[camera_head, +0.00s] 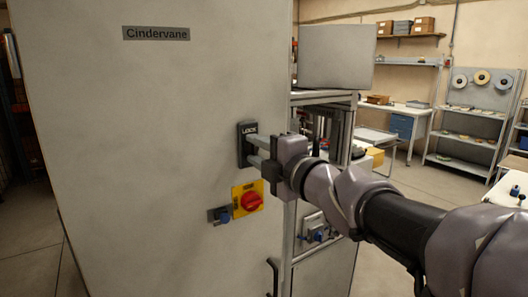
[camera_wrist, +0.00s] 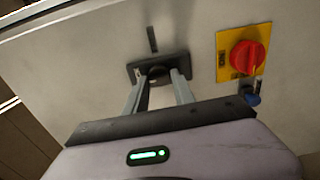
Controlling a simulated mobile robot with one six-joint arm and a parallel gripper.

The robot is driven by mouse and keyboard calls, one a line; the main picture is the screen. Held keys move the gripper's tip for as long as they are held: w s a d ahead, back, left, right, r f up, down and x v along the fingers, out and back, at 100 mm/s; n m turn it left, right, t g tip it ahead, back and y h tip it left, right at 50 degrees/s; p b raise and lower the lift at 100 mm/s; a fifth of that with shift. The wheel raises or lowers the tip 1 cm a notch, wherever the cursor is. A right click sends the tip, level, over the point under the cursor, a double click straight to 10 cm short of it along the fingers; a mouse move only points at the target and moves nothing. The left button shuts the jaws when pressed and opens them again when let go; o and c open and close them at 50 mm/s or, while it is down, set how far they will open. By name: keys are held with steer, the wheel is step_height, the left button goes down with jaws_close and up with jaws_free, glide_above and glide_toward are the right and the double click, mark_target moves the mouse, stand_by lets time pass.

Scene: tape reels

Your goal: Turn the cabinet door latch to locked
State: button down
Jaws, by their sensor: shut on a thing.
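The latch (camera_head: 246,143) is a dark upright plate lettered LOCK on the pale grey cabinet door (camera_head: 150,120). In the wrist view the same latch (camera_wrist: 137,69) lies sideways, with a round black part at its middle. My gripper (camera_head: 254,149) reaches in from the right, its two light grey fingers at the latch. In the wrist view my gripper (camera_wrist: 158,79) has one finger on each side of the black part and is shut on it. The fingers and wrist hide part of the latch, so its turned position cannot be told.
Below the latch are a red rotary switch (camera_head: 250,201) on a yellow plate and a small blue item (camera_head: 223,216). A dark handle (camera_head: 272,276) sits low near the door's edge. To the right are an open frame and, farther back, shelves with reels (camera_head: 482,77).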

steer(key=c, duration=1.1)
jaws_free()
steer(key=p+v, duration=0.4)
steer(key=v, duration=1.3)
steer(key=shift+s+d, duration=0.2)
